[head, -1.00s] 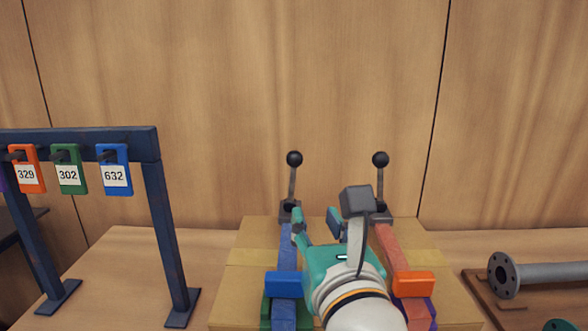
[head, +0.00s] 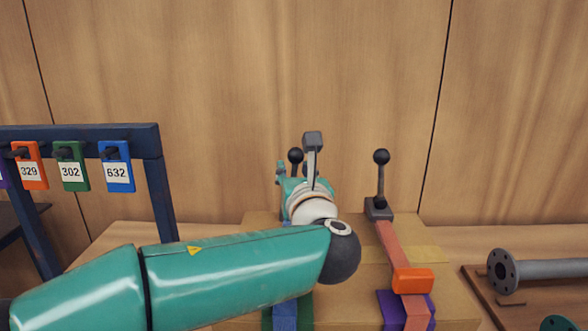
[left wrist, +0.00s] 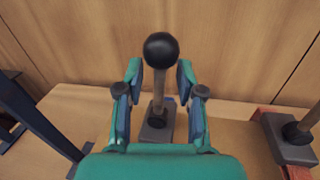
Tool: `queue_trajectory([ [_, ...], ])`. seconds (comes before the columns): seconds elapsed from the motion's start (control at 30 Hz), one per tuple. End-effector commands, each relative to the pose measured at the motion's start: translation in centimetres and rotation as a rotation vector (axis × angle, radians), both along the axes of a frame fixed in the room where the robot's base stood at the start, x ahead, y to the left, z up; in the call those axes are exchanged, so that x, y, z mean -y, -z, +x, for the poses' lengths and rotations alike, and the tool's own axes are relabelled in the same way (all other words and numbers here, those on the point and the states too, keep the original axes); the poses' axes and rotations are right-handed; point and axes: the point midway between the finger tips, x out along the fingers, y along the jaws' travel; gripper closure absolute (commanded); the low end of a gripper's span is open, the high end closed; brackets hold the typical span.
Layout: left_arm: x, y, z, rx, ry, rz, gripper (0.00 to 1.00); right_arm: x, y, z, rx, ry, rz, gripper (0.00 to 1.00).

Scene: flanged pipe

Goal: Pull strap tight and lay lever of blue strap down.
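The blue strap (head: 285,317) runs along the left side of the tan box, mostly hidden by my left arm. Its lever (head: 296,155) stands upright with a black ball knob, which shows large in the left wrist view (left wrist: 160,50). My left gripper (head: 293,172) is at this lever. In the left wrist view my left gripper (left wrist: 160,80) is open, with one finger on each side of the lever's shaft and the knob beyond the fingertips. Gaps show between shaft and fingers. The blue strap's end block is hidden. My right gripper is out of view.
A red-orange strap (head: 396,255) with its own upright lever (head: 381,180) lies to the right on the box (head: 448,300). A dark blue rack (head: 80,138) with numbered tags stands at left. A grey flanged pipe (head: 545,269) lies at right. A wooden wall is behind.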

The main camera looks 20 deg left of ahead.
Motion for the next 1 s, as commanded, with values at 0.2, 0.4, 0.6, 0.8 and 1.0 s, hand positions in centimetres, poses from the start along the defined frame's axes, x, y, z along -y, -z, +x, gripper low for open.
queue_trajectory([
  [0.2,-0.31,0.04,0.61,-0.001,0.001,0.0,0.63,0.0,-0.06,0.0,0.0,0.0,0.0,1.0],
  [0.4,-0.32,0.04,0.58,-0.001,0.0,0.0,0.66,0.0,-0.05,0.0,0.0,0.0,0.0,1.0],
  [0.6,-0.33,0.04,0.55,-0.001,0.0,0.0,0.99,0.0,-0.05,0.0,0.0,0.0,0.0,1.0],
  [0.8,-0.32,0.04,0.54,-0.001,0.0,0.0,1.0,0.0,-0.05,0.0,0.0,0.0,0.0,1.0],
  [1.0,-0.32,0.05,0.54,0.0,0.0,-0.001,1.0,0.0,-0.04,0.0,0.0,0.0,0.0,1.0],
])
